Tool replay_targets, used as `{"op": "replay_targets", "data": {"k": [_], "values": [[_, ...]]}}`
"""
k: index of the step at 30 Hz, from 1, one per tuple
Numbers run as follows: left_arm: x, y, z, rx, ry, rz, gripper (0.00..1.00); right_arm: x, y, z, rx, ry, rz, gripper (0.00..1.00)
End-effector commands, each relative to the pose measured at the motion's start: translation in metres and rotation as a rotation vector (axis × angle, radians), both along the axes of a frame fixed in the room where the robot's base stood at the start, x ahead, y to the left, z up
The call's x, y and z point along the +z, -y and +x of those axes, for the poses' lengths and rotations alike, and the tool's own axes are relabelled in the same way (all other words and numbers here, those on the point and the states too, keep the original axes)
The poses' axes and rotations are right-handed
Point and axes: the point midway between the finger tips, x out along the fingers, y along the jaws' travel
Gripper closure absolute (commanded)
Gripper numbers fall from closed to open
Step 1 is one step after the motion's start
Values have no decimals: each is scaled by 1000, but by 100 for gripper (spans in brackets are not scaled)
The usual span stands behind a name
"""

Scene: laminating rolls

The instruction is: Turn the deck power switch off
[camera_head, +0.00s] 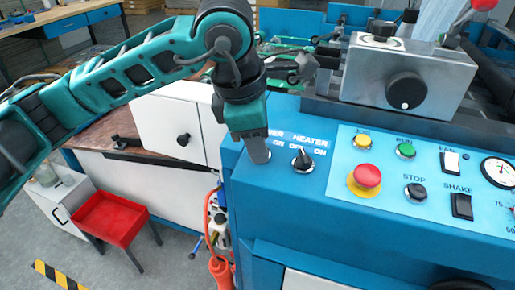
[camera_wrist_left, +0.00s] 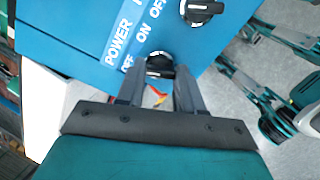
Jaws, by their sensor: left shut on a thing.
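The deck power switch is a black rotary knob under the POWER label on the blue control deck (camera_head: 330,215). My left gripper (camera_head: 260,157) points down onto it and hides it in the head view. In the left wrist view the power knob (camera_wrist_left: 160,66) sits between the tips of my left gripper (camera_wrist_left: 161,74), which is shut on it. The POWER, OFF and ON lettering shows beside the knob. I cannot tell clearly which way the knob points. My right gripper is not in view.
The black heater knob (camera_head: 303,159) is close to the right of my left gripper; it also shows in the left wrist view (camera_wrist_left: 201,10). A red stop button (camera_head: 367,176) and several smaller controls sit further right.

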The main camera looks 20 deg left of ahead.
Motion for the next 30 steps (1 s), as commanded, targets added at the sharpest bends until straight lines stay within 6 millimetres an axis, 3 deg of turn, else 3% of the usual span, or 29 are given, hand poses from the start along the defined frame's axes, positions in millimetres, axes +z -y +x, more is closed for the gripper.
{"op": "replay_targets", "data": {"k": [9,26,27,30], "values": [[-1,0,0,135,-1,-28,94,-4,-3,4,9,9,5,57],[0,0,0,169,-2,-36,94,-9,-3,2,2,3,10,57],[0,0,0,169,-2,-36,63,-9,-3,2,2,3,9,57],[0,0,0,168,-2,-36,53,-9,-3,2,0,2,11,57]]}}
